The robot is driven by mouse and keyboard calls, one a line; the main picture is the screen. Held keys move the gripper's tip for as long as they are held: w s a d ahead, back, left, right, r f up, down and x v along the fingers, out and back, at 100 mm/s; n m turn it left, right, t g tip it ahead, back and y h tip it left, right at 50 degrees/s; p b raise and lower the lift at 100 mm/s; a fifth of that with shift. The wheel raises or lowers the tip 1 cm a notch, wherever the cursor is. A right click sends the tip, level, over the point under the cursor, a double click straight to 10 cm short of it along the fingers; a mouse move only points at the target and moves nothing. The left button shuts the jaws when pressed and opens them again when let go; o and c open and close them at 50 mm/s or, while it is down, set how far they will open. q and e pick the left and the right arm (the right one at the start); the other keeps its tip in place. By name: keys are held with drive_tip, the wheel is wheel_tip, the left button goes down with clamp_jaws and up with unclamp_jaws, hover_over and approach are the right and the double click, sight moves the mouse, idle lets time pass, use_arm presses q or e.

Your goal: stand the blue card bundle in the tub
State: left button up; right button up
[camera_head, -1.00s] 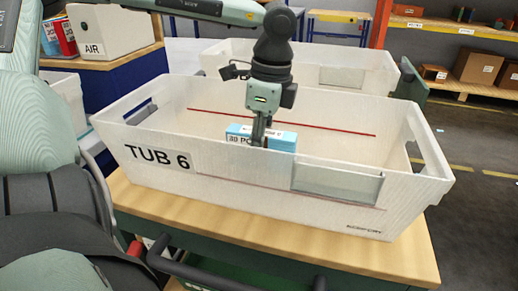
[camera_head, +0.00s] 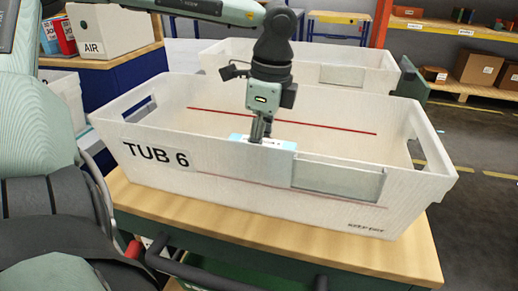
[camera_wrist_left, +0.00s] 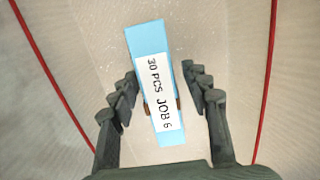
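The white tub (camera_head: 243,182), labelled TUB 6, stands on a wood-topped cart. The light-blue card bundle (camera_head: 287,145) is inside it, behind the front wall, which hides its lower part. In the left wrist view, the bundle's (camera_wrist_left: 149,45) narrow blue face with the white label "30 PCS JOB 6" points up at the camera. My left gripper (camera_head: 260,137) reaches down into the tub at the bundle. In the wrist view, its fingers (camera_wrist_left: 163,90) are spread on either side of the bundle, with a gap at the right finger. My right gripper is out of view.
A second white tub (camera_head: 345,52) stands behind the first. A white AIR box (camera_head: 110,35) is on a bench at the back left. Shelving with brown boxes (camera_head: 478,66) is at the back right. The tub floor has bare room around the bundle.

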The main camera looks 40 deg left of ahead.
use_arm(q)
drive_tip(key=shift+r, duration=0.15)
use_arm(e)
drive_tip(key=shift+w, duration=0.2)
use_arm(q)
drive_tip(key=shift+r+p, duration=0.7)
drive_tip(key=shift+p, duration=0.55)
drive_tip(key=shift+w+r+b, duration=0.15)
drive_tip(key=shift+r+b, duration=0.15)
drive_tip(key=shift+r, duration=0.3)
wheel_tip(320, 180, up, 10)
drive_tip(key=d, duration=0.1)
drive_tip(key=shift+w+d+r, duration=0.15)
drive_tip(key=shift+w, duration=0.05)
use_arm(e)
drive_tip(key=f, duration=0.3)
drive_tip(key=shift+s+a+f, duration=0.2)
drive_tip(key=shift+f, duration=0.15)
